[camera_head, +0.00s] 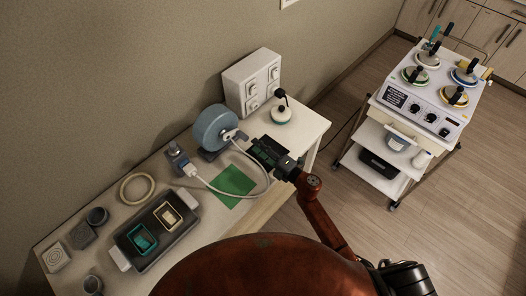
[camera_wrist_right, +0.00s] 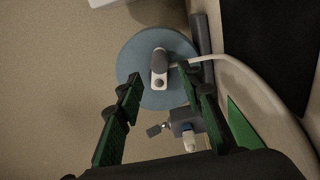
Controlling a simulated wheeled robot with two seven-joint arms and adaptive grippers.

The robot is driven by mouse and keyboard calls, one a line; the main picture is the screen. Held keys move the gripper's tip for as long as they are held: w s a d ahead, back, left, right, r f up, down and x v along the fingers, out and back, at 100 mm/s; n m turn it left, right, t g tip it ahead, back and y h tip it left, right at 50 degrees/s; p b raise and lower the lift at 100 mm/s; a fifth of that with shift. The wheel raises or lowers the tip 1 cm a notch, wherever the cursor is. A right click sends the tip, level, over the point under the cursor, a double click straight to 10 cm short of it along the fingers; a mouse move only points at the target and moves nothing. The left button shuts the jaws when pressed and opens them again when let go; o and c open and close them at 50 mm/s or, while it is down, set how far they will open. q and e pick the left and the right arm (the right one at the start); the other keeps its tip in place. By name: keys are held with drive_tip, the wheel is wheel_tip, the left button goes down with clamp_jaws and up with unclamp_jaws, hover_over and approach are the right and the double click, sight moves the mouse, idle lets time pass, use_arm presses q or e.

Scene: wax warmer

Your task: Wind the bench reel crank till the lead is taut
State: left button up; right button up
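The bench reel (camera_head: 211,127) is a blue-grey disc standing on the white bench near the wall, with a small crank on its right face. It fills the middle of the right wrist view (camera_wrist_right: 130,68), where the crank (camera_wrist_right: 158,80) has a white arm and a grey knob (camera_wrist_right: 160,61). The white lead (camera_head: 264,184) bows in a loose loop between the reel and a plug and socket block (camera_head: 178,158). My right gripper (camera_head: 265,150) is open, its green fingers either side of the crank in the wrist view (camera_wrist_right: 160,76), apparently not gripping it. My left gripper is out of view.
A green cloth (camera_head: 234,186) lies in front. A dark tray (camera_head: 157,236) sits at left. A trolley (camera_head: 425,98) stands apart on the right.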

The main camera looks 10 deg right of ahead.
sight(247, 139)
drive_tip(key=b+x, duration=0.1)
drive_tip(key=x, duration=0.4)
drive_tip(key=shift+w+a, duration=0.1)
drive_tip(key=shift+w, duration=0.05)
drive_tip(key=shift+w+r, duration=0.1)
drive_tip(key=shift+a, duration=0.1)
idle(0.6)
drive_tip(key=shift+c, duration=0.5)
clamp_jaws()
drive_tip(key=shift+a+f, duration=0.1)
drive_tip(key=shift+f, duration=0.25)
